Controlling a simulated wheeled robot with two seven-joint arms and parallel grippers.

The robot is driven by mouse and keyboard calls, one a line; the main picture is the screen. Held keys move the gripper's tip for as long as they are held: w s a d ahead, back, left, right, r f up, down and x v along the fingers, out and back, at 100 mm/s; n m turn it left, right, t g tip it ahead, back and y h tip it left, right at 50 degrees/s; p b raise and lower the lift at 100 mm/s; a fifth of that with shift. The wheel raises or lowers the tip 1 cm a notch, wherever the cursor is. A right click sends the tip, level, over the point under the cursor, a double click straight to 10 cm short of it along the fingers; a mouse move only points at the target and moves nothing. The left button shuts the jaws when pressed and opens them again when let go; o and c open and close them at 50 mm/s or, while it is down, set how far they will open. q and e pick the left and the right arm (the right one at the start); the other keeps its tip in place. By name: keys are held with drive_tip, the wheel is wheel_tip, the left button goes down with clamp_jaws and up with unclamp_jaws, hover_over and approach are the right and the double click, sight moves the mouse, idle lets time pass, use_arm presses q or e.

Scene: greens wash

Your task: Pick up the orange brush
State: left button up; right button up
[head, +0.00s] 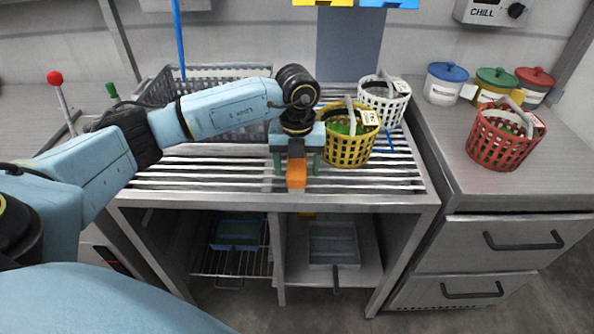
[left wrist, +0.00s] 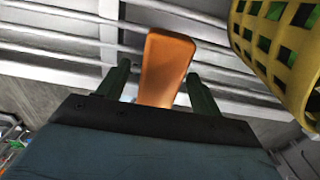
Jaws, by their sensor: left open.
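The orange brush (head: 297,174) lies on the slatted rack near its front edge. My left gripper (head: 297,168) hangs over it, pointing down, with its green fingers apart on either side of the brush. In the left wrist view the brush (left wrist: 166,62) runs between the two fingertips (left wrist: 158,85), with a visible gap on both sides. The fingers do not appear to touch it. The brush's far end is hidden under the gripper in the head view. My right gripper is not in view.
A yellow basket (head: 348,152) with green contents stands close to the right of the gripper, with a white basket (head: 383,104) behind it. A grey crate (head: 160,90) stands at the back left. A red basket (head: 497,148) stands on the right counter. The rack's front left is clear.

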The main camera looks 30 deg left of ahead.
sight(297, 163)
use_arm(q)
drive_tip(key=c, duration=1.1)
